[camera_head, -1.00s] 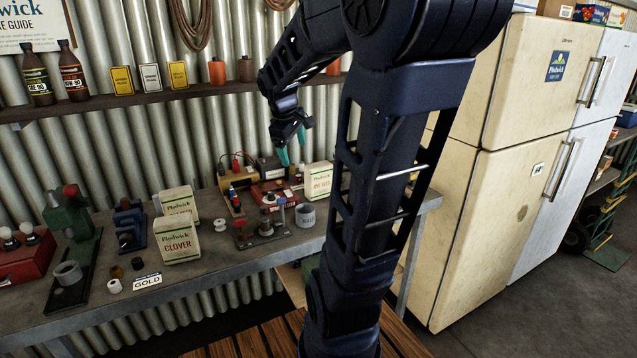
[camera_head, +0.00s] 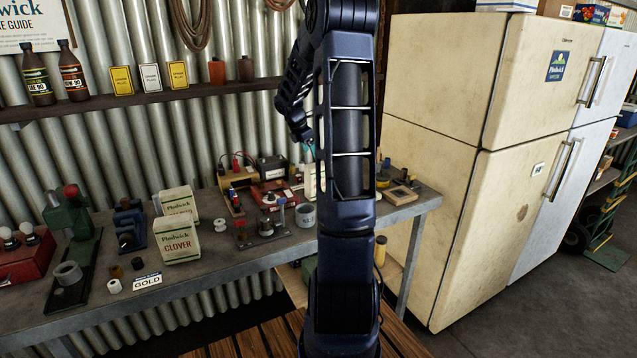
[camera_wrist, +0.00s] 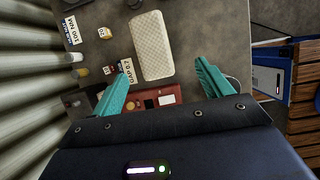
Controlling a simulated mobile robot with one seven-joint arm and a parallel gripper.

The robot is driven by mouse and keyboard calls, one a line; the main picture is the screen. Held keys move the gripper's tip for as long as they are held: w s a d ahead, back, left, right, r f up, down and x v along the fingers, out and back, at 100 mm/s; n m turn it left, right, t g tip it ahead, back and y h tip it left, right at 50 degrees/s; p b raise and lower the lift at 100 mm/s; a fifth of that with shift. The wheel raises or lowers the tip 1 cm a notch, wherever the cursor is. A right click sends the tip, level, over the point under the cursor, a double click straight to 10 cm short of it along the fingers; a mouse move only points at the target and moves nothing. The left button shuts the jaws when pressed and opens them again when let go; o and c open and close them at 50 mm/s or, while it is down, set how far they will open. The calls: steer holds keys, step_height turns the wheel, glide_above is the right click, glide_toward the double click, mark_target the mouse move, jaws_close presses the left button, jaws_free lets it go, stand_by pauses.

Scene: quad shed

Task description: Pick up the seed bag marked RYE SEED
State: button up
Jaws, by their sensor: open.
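The RYE SEED bag is mostly hidden behind my arm in the head view; a pale sliver of it (camera_head: 310,182) shows on the bench, and its lettering is readable only in the earlier frame. In the wrist view a pale, patterned bag (camera_wrist: 152,45), likely the same one, is seen from above with no lettering visible. My gripper (camera_wrist: 163,66) is open and empty, with its teal fingers on either side of the bag's near end. No contact is visible. In the head view the gripper (camera_head: 308,147) is partly hidden by my arm, above the bench.
A CLOVER bag (camera_head: 177,240) and another seed bag (camera_head: 180,203) stand further left on the bench (camera_head: 215,270). A grey mug (camera_head: 305,215), a red device (camera_head: 272,190) and a black-topped battery (camera_head: 272,168) are close by. A shelf (camera_head: 150,100) runs along the wall; a fridge (camera_head: 430,170) stands right.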

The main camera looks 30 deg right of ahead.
steer(key=shift+w+d+f, duration=0.35)
steer(key=shift+d+f, duration=0.05)
steer(key=shift+f, duration=0.05)
steer(key=x, duration=0.5)
steer(key=shift+f, duration=0.2)
steer(key=shift+w+x, duration=0.2)
steer(key=shift+x, duration=2.45)
steer(key=shift+a, duration=0.1)
steer(key=c, duration=1.5)
